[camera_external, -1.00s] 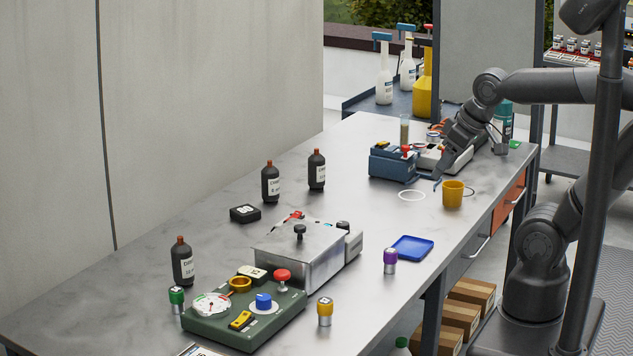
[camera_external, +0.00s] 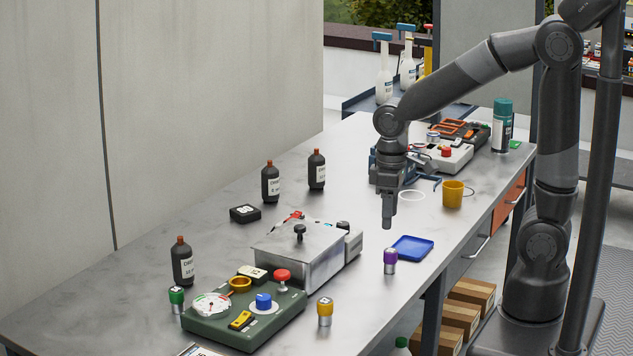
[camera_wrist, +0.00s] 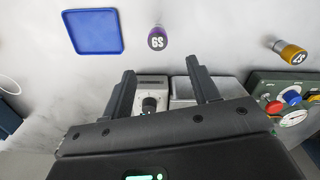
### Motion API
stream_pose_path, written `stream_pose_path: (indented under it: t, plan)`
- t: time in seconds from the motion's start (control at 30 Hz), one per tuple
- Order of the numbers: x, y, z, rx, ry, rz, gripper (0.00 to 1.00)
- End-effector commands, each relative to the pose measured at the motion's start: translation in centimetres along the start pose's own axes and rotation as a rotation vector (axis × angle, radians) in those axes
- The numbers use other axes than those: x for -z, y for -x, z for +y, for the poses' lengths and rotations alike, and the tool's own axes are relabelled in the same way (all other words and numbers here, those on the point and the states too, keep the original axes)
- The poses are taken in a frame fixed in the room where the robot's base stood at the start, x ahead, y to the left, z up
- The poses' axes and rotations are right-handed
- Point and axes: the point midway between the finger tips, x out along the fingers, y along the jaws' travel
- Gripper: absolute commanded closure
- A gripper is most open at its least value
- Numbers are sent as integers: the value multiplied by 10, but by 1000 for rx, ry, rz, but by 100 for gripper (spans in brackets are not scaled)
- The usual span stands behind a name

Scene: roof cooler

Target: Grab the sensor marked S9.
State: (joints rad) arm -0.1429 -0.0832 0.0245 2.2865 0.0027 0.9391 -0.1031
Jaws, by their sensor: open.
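The purple-capped sensor (camera_external: 390,262) stands upright on the metal bench, just left of the blue tray. In the wrist view its cap (camera_wrist: 157,39) carries a label that reads upside down as S9. My gripper (camera_external: 388,224) points down above the bench, behind and above this sensor in the outside view, and apart from it. In the wrist view my gripper (camera_wrist: 160,70) has its two fingers spread with nothing between the tips. The sensor shows just beyond the gap between them.
The blue tray (camera_external: 412,248) lies close to the sensor. A yellow-capped sensor (camera_external: 325,311) stands nearer the front, with a green panel (camera_external: 250,325) and a steel box (camera_external: 300,255) to the left. A yellow cup (camera_external: 453,194) is farther back.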

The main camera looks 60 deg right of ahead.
Motion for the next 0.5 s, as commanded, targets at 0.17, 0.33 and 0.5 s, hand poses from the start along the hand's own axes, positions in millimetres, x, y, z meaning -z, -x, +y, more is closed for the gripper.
stream_pose_path:
  t: [0.17, 0.33, 0.5]
  plan:
    - [-1, -30, 0, 0, -1, -4, 45]
    - [-1, -47, 0, 0, -1, -1, 45]
    - [-4, -63, 1, 0, -2, -4, 45]
